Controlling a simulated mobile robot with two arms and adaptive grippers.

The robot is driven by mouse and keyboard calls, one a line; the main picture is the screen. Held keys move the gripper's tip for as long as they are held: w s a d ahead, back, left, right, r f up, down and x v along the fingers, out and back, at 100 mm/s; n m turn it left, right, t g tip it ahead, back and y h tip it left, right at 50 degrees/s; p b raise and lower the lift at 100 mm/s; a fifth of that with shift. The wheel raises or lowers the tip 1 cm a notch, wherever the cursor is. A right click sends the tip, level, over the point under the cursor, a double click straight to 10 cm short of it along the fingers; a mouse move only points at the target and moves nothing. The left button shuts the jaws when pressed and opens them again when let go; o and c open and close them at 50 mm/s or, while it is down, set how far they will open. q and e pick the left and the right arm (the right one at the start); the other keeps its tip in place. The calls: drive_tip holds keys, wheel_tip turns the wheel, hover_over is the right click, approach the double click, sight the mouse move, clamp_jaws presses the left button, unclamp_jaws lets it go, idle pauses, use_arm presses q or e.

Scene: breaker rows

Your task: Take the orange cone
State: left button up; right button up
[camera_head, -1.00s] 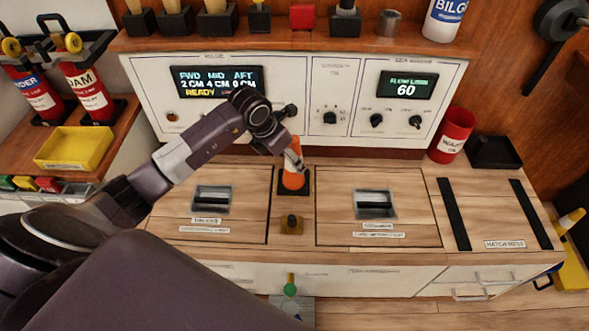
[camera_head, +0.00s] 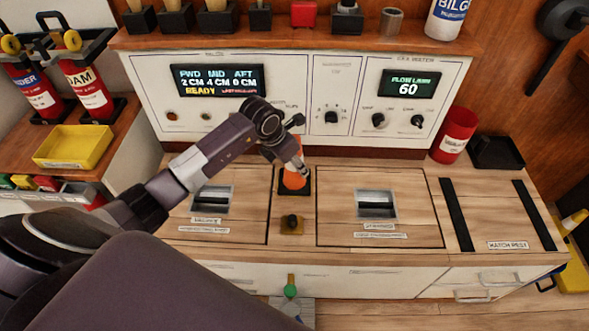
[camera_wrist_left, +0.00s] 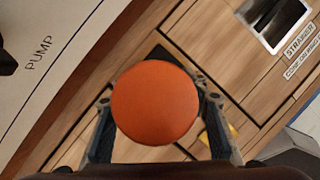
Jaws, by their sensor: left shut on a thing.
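The orange cone (camera_head: 294,178) stands upright on a black square base or pad (camera_head: 303,190) on the wooden counter, between two hatches. My left gripper (camera_head: 295,163) comes down on it from above and is shut on it, partly hiding its upper part. In the left wrist view the cone's round orange top (camera_wrist_left: 155,103) fills the middle, with a finger of my left gripper (camera_wrist_left: 157,130) on each side of it. Whether the cone's bottom touches the pad cannot be told. My right gripper is not in view.
A control panel (camera_head: 290,120) with displays and knobs stands right behind the cone. A small brass fitting with a black knob (camera_head: 291,223) is in front of it. A red can (camera_head: 455,136) and a black tray (camera_head: 495,152) stand at the back right. A yellow tray (camera_head: 73,147) is at the left.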

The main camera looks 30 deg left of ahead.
use_arm(q)
drive_tip(key=shift+c, duration=1.1)
drive_tip(key=shift+r, duration=0.1)
